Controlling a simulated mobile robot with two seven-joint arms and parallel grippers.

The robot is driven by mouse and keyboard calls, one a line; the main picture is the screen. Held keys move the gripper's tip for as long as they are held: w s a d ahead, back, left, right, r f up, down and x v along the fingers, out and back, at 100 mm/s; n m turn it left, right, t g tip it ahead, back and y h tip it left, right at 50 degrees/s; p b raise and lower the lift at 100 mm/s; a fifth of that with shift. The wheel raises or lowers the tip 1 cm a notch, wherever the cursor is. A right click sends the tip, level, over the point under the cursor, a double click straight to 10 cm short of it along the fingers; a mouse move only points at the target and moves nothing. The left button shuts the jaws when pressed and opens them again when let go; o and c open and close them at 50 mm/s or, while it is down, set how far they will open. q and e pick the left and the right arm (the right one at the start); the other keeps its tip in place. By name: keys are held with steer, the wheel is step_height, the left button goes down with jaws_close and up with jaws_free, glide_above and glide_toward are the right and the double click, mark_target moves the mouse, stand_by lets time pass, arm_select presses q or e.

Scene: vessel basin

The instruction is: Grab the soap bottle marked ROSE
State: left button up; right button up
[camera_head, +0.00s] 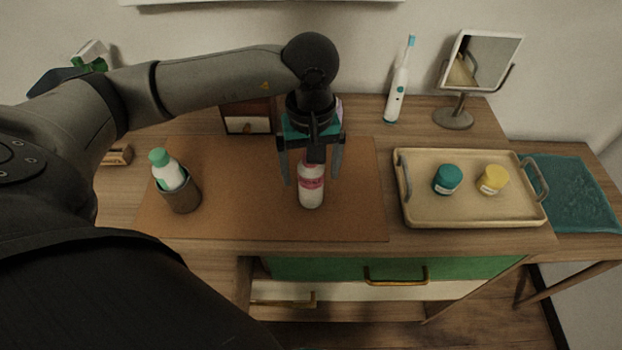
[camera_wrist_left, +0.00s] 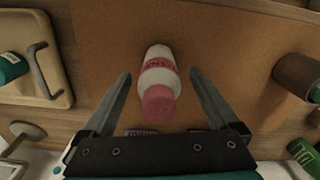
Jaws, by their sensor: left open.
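A white soap bottle with a pink label and pink cap (camera_head: 311,190) stands on the brown mat (camera_head: 250,215). It also shows in the left wrist view (camera_wrist_left: 157,72), its pink cap toward the camera; the label's word is too small to read surely. My left gripper (camera_head: 312,175) is open above and behind the bottle. In the left wrist view the fingers of the left gripper (camera_wrist_left: 160,78) lie on either side of the bottle with gaps, not touching it. A second bottle, white with a green cap (camera_head: 166,169), stands in a dark cup at the left. My right gripper is not in view.
The dark cup (camera_head: 182,196) stands on the mat's left. A tan tray (camera_head: 470,214) with a teal jar (camera_head: 447,179) and a yellow jar (camera_head: 493,179) lies right. An electric toothbrush (camera_head: 398,85) and a mirror (camera_head: 480,60) stand behind. The mat between cup and pink bottle is clear.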

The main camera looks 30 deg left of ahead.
arm_select(q)
step_height(320, 180, down, 2)
steer(key=shift+r, duration=0.1)
jaws_close()
stand_by(0.8)
